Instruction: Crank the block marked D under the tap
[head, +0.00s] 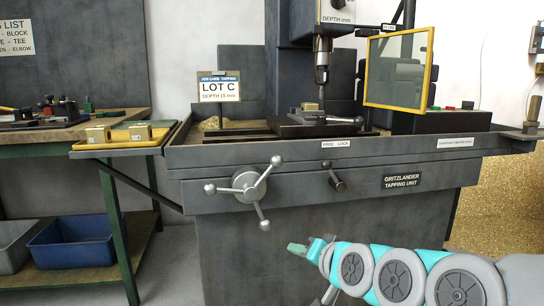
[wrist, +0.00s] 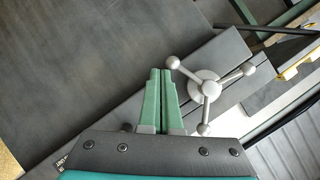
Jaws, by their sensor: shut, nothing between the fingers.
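A three-armed crank (head: 246,186) with ball ends is on the front of the grey tapping unit; it also shows in the wrist view (wrist: 207,89). The tap spindle (head: 322,62) hangs above a sliding table (head: 290,128). A small brass block (head: 310,107) sits on that table, near the spindle. Two brass blocks (head: 98,134) and (head: 140,132) lie on the yellow tray at the left. I cannot read a D on any block. My gripper (head: 297,248) is shut and empty, below and right of the crank; in the wrist view its green fingers (wrist: 160,72) lie just left of the crank.
A sign (head: 219,88) reads LOT C, depth 15 mm. A yellow-framed clear guard (head: 398,68) stands right of the spindle. A vise lock knob (head: 338,182) sticks out right of the crank. A blue bin (head: 72,242) is under the left bench.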

